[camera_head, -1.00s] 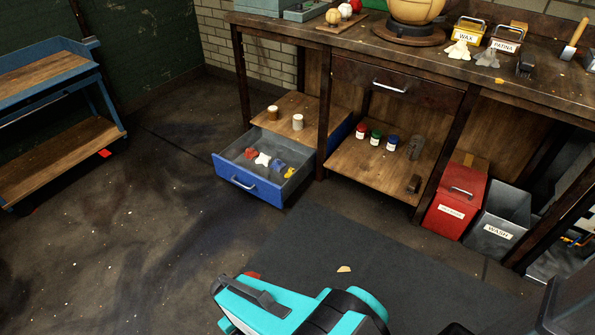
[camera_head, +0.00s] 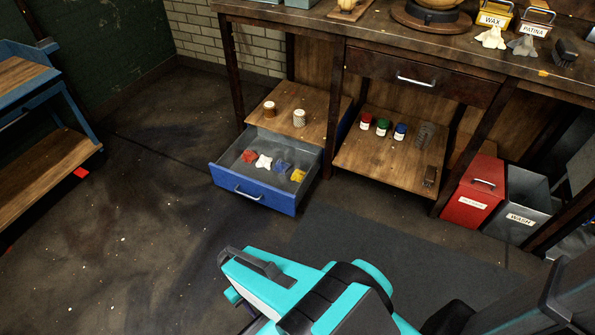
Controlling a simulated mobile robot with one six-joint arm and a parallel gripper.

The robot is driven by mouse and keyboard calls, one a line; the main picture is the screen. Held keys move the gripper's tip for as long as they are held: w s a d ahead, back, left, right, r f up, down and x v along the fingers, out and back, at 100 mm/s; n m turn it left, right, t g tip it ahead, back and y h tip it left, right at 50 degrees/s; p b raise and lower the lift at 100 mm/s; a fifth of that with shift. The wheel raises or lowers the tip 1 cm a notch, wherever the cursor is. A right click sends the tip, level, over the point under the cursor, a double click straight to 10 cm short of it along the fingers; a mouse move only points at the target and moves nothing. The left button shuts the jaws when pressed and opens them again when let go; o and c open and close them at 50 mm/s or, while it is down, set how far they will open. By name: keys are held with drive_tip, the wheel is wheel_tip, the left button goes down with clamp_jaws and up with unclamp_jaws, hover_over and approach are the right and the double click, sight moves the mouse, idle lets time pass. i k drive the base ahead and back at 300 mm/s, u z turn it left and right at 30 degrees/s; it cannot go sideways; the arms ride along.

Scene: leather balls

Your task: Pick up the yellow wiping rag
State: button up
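The yellow rag (camera_head: 298,175) lies crumpled at the right end inside the open blue drawer (camera_head: 251,195), low under the workbench. A blue rag (camera_head: 281,167), a white rag (camera_head: 264,161) and a red rag (camera_head: 249,156) lie in a row to its left. My teal arm shows at the bottom of the picture, in front of the drawer and apart from it. My gripper's fingertips are not in view.
A dark mat (camera_head: 380,255) covers the floor before the bench. A red bin (camera_head: 473,200) and a grey bin (camera_head: 515,205) stand at the right. Jars and bottles stand on the lower shelves. A blue cart (camera_head: 50,150) is at the left. The floor left of the drawer is clear.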

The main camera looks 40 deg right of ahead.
sight(299, 175)
drive_tip(key=i, duration=0.85)
drive_tip(key=u, duration=0.05)
